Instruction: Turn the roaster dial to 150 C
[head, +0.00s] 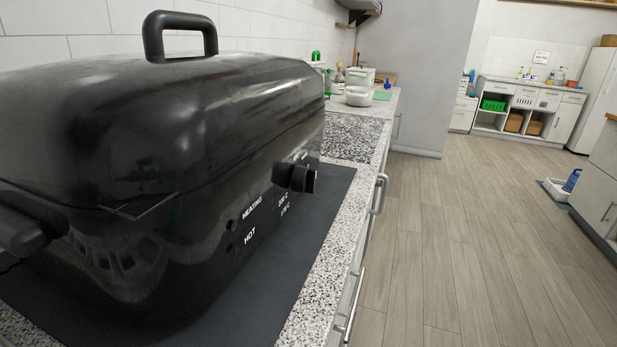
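The black roaster (190,130) with a handled lid stands on a dark mat (330,195) on the counter and fills the left half of the head view. Its lid is down. The black dial (303,178) sticks out of its front face, seen from the side. Small white temperature marks show below the dial, too small and slanted to read surely. The dial's setting cannot be told from here. Two small dark lamps beside the words HEATING and HOT (250,237) sit nearer on the same face. My gripper is not in view.
The speckled counter (322,285) runs away along the wall, with a white bowl (358,97) and several small items farther back. Drawer handles (379,194) stick out below its edge. The wooden floor (460,230) on the right is open. A blue bottle (572,180) stands near the right cabinets.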

